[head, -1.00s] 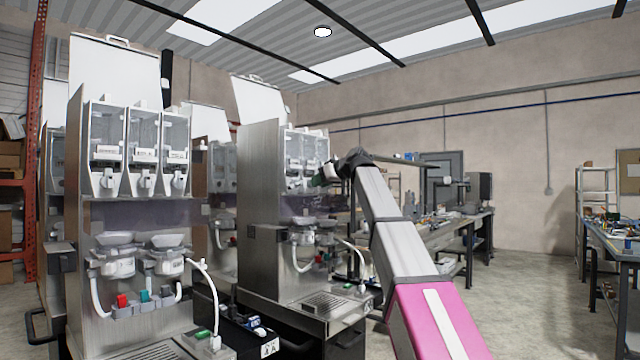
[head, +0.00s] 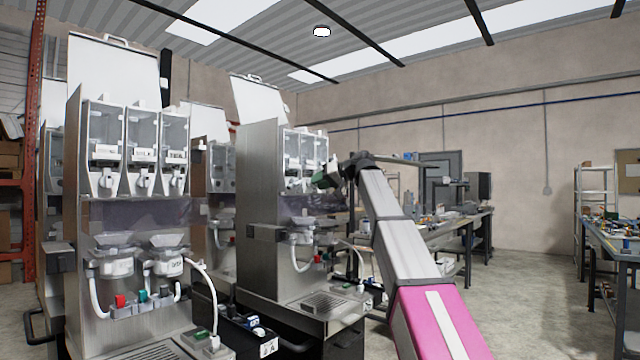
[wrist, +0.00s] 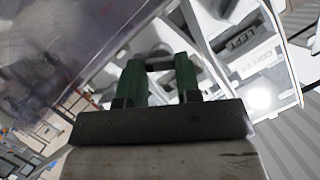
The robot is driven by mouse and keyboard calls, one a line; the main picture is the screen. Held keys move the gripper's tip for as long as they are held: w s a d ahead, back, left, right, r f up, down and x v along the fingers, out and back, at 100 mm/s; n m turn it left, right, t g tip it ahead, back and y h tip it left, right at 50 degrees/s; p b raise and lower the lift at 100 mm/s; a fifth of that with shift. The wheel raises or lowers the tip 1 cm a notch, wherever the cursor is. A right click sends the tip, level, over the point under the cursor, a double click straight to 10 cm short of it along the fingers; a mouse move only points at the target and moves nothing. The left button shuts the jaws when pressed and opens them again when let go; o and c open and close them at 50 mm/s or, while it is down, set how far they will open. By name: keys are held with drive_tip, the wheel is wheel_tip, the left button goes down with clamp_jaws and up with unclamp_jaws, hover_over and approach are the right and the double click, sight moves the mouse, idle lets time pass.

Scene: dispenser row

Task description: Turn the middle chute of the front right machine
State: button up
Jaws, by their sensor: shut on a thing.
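The front right machine (head: 258,190) is a steel dispenser with a row of clear canisters in its upper front. White chutes sit under the canisters; the middle chute (head: 307,184) is small and partly crowded by my gripper in the head view. My gripper (head: 324,180), with green fingers, is at the right side of this chute row. In the wrist view my gripper (wrist: 160,66) is shut on a pale part between the fingers. Most of that part is hidden, so I cannot tell clearly which chute it is. White machine parts fill the upper right there.
Another dispenser machine (head: 92,240) stands at the left with its own chutes and cups. Mixing cups (head: 302,236) and a drip tray (head: 328,303) are below my gripper.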

drive_tip(key=o, duration=0.9)
drive_tip(key=shift+d, duration=0.1)
drive_tip(key=v, duration=1)
drive_tip(key=shift+s+d+r, duration=0.15)
drive_tip(key=shift+s+d, duration=0.1)
